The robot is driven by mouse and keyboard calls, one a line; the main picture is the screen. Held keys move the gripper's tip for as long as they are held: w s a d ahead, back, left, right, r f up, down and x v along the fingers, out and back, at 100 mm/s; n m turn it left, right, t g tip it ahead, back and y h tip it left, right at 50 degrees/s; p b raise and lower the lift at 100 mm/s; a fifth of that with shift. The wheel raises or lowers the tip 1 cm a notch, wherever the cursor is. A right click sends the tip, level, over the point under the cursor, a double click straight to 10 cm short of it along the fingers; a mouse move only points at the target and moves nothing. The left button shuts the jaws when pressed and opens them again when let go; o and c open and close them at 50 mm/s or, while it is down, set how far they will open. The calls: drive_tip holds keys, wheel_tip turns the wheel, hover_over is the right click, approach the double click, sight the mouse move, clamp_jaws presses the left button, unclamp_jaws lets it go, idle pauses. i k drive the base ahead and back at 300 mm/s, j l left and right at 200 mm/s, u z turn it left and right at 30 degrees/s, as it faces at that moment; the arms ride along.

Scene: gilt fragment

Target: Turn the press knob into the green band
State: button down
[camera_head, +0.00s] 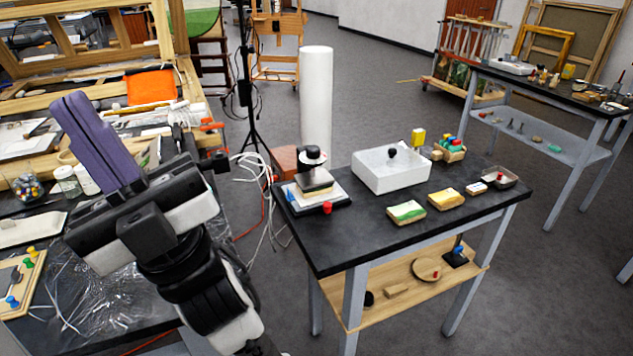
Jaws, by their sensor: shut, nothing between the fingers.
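My gripper (72,104) is at the left, raised above the left workbench, its purple fingers shut together and pointing up and left. A small press (316,188) stands on the left end of the black-topped table, well to the right of my gripper and apart from it. It has a pale base plate, a stacked block and a round black-and-white top (313,156). A red knob (327,208) sits at its front edge. I cannot tell which of these is the press knob. No green band can be made out on the press.
The black table (370,245) also holds a white box (392,171) with a black knob, green and yellow blocks (407,212), and a small tray. A white cylinder (316,100) stands behind the press. The left workbench (85,325) is cluttered. Cables (262,185) hang between the tables.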

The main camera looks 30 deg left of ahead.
sight(311, 152)
drive_tip(key=i+l+u, duration=0.15)
drive_tip(key=u, duration=0.25)
drive_tip(key=i+l+u, duration=0.2)
drive_tip(key=u, duration=0.15)
drive_tip(key=i+l+u, duration=0.15)
drive_tip(key=l+u, duration=0.25)
drive_tip(key=j, duration=0.15)
